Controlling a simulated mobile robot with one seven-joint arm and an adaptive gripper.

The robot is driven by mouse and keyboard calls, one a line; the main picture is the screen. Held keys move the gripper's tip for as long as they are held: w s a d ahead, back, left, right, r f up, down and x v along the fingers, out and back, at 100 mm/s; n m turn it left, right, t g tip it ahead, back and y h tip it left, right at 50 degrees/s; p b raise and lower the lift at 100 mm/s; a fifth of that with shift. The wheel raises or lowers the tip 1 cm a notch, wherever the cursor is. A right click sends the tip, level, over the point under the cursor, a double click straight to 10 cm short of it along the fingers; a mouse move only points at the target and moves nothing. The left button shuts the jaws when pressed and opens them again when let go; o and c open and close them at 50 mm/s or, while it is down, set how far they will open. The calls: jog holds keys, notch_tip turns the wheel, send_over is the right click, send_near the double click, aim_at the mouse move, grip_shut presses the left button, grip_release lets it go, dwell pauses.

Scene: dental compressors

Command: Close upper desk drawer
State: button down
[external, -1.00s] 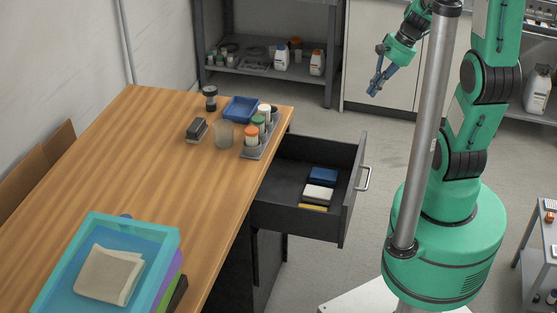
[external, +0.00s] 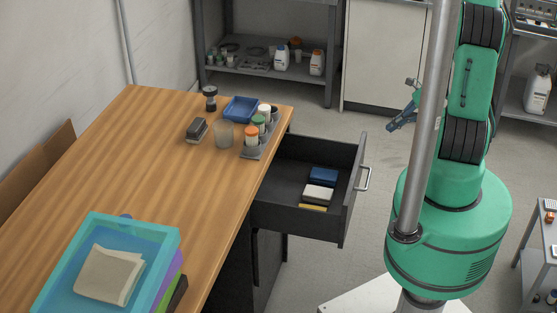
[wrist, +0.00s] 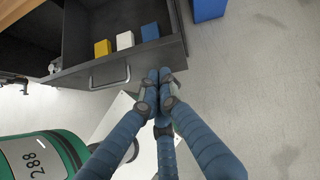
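The upper desk drawer (external: 295,222) is dark grey and pulled out from the right side of the wooden desk (external: 150,150). Its silver handle (external: 363,178) is on the right-facing front; the handle also shows in the wrist view (wrist: 110,84). Inside lie a blue block (external: 323,175), a white block (external: 318,193) and a yellow block (external: 313,207). My gripper (external: 390,129) is to the right of the drawer front, apart from the handle in the external view. In the wrist view its blue fingers (wrist: 159,74) are together, with nothing visible between them.
Bottles in a grey holder (external: 252,152), a glass (external: 224,135) and a blue tray (external: 241,109) stand on the desk near the drawer. Stacked trays (external: 165,245) sit at the front. A blue object (wrist: 208,8) is on the floor.

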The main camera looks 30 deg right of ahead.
jog(key=s+d+f+m+p, duration=0.1)
jog(key=s+f+m, duration=0.1)
jog(key=f, duration=0.2)
jog(key=s+d+f+m+t, duration=0.1)
jog(key=s+d+f+m, duration=0.1)
jog(key=f, duration=0.3)
jog(key=shift+s+d+m+h+p, duration=0.25)
jog(key=shift+m+h+p, duration=0.15)
jog(key=shift+m, duration=0.4)
jog(key=shift+a, duration=0.1)
jog(key=w+a+r+b+x, duration=0.1)
jog(key=r+b+x, duration=0.1)
jog(key=x, duration=1)
jog(key=shift+w+a+f, duration=0.25)
jog(key=shift+w+a, duration=0.1)
jog(key=shift+w, duration=0.15)
jog(key=w+a+b, duration=0.6)
jog(key=w+a, duration=1.4)
jog(key=shift+w+a, duration=0.1)
jog(key=shift+a, duration=0.05)
jog(key=shift+w+a, duration=0.45)
jog(key=shift+r, duration=0.1)
